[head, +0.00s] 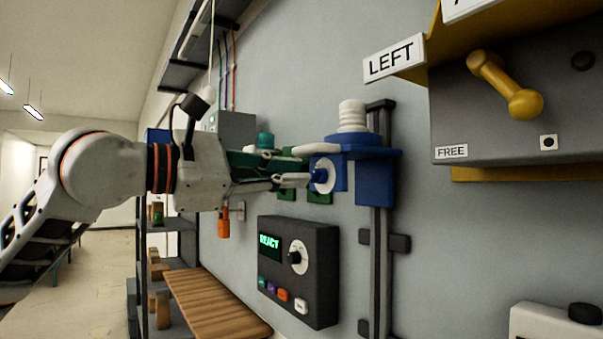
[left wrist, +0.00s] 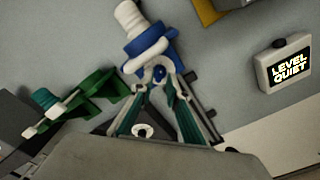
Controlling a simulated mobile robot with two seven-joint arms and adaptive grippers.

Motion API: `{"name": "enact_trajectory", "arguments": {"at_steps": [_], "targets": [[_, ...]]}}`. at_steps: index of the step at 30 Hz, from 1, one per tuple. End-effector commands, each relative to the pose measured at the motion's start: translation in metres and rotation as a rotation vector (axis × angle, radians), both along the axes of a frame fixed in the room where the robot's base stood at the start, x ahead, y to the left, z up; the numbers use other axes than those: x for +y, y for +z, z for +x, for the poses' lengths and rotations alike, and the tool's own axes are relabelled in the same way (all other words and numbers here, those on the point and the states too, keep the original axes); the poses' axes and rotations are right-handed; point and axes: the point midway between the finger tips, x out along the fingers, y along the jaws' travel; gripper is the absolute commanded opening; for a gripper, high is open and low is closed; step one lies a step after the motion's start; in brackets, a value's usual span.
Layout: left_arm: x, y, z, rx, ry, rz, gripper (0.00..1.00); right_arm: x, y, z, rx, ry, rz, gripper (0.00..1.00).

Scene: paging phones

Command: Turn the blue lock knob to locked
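The blue lock knob (head: 321,175) sits on a pale round plate on the side of the blue housing (head: 375,178), which is fixed to a dark vertical rail. In the left wrist view the knob (left wrist: 160,73) shows between my fingertips. My left gripper (head: 316,166) is at the knob, one pale fingertip above it and one beside its lower left. A gap shows between the fingers, so it is open; whether either tip touches the knob is unclear. The knob's pointer and any lock marking are too small or hidden to read. My right gripper is not in view.
A dark panel (head: 322,267) reading READY, with a dial and several buttons, is below. Green parts (left wrist: 95,88) are close beside the gripper. A grey box with a yellow lever (head: 505,85) and signs LEFT and FREE stands at right. A wooden bench (head: 215,300) is lower left.

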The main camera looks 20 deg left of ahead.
Motion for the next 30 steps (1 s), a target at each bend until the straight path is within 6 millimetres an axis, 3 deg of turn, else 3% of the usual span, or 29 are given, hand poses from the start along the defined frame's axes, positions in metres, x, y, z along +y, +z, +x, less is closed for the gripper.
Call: {"name": "enact_trajectory", "arguments": {"at_steps": [6,13,30], "targets": [[0.03,0.0,-0.036,-0.002,0.004,0.001,0.15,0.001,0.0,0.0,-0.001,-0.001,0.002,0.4],[0.051,0.0,-0.063,-0.002,0.003,0.0,0.15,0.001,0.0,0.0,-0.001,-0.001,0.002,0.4],[0.057,0.001,-0.073,-0.002,0.001,-0.001,0.15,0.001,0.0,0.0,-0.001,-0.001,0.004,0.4]]}}
